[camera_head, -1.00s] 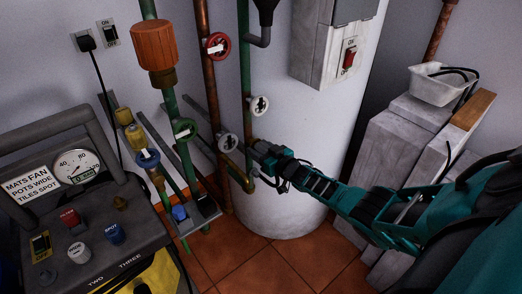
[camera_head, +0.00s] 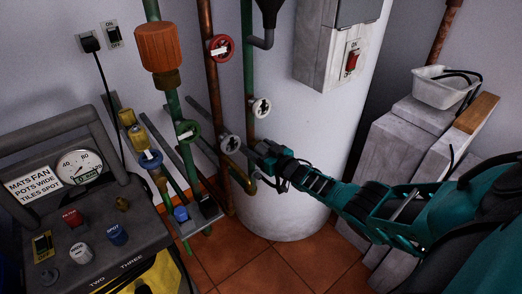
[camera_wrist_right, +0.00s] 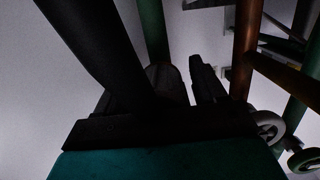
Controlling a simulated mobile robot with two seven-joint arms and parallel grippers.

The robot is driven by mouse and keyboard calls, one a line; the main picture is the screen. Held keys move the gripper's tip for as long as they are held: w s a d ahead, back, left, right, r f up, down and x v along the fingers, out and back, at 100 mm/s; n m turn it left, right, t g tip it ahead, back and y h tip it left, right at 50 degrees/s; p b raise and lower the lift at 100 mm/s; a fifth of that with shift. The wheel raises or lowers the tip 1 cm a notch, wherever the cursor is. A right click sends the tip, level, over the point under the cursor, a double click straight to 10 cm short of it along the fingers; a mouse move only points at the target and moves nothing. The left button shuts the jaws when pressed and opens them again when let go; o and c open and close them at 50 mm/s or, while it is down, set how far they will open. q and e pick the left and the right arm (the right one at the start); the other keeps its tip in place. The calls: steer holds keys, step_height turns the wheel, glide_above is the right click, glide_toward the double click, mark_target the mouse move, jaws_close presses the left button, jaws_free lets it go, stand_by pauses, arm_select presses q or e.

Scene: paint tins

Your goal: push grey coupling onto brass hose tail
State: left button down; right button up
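My right gripper (camera_head: 266,152) reaches in from the right, in front of the white tank, with its tip close to the pipes. In the right wrist view a rounded dark grey piece (camera_wrist_right: 166,82), which looks like the grey coupling, sits between the fingers. That view is very dark, and a black bar crosses its left part. In the head view the grey end of this piece (camera_head: 262,147) shows small at the gripper tip. A brass bent fitting (camera_head: 236,172), perhaps with the hose tail, is just left of the tip. I cannot tell whether they touch. My left gripper is out of view.
The white tank (camera_head: 300,120) stands behind. A control panel with a gauge (camera_head: 79,167) is at front left.

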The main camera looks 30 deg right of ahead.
steer(key=shift+o, duration=0.7)
steer(key=shift+s, duration=0.2)
steer(key=s+d+r+p, duration=0.1)
steer(key=s+p, duration=0.5)
steer(key=s, duration=0.6)
steer(key=shift+s+r, duration=0.2)
steer(key=shift+r, duration=0.25)
